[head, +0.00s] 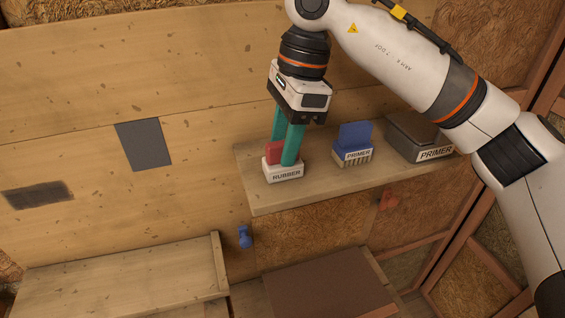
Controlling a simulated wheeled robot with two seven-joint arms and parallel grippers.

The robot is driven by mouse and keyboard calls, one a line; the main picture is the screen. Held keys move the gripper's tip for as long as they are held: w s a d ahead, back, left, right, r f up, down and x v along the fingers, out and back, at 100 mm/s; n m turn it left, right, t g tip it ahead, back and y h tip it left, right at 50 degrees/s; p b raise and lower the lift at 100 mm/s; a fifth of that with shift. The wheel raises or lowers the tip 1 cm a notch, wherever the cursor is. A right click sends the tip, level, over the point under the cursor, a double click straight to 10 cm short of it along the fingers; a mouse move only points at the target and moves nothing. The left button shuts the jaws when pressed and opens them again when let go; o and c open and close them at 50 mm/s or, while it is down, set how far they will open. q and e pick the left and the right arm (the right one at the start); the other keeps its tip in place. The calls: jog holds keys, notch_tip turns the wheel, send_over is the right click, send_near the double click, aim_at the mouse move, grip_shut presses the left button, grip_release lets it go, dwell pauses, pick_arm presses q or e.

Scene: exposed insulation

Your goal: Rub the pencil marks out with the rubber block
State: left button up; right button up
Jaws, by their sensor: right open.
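The rubber block (285,175), white with a "RUBBER" label and a red top part, stands on the wooden shelf (262,200) near its left end. My right gripper (286,150) points down over it, its green fingers open on either side of the red part. Whether the fingers touch it I cannot tell. A dark smudged patch (38,195) on the board wall at the far left looks like the pencil marks. A grey square (143,144) is on the wall between that patch and the shelf. My left gripper is not in view.
A blue-handled brush labelled "PRIMER" (354,146) and a dark "PRIMER" box (415,137) stand on the shelf to the right. A blue peg (244,237) sticks out below the shelf. A wooden ledge (120,280) is at the lower left.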

grip_shut()
jog(key=shift+r, duration=0.15)
jog(key=shift+r+p, duration=2.15)
jog(key=shift+r, duration=0.8)
jog(key=shift+f, duration=0.1)
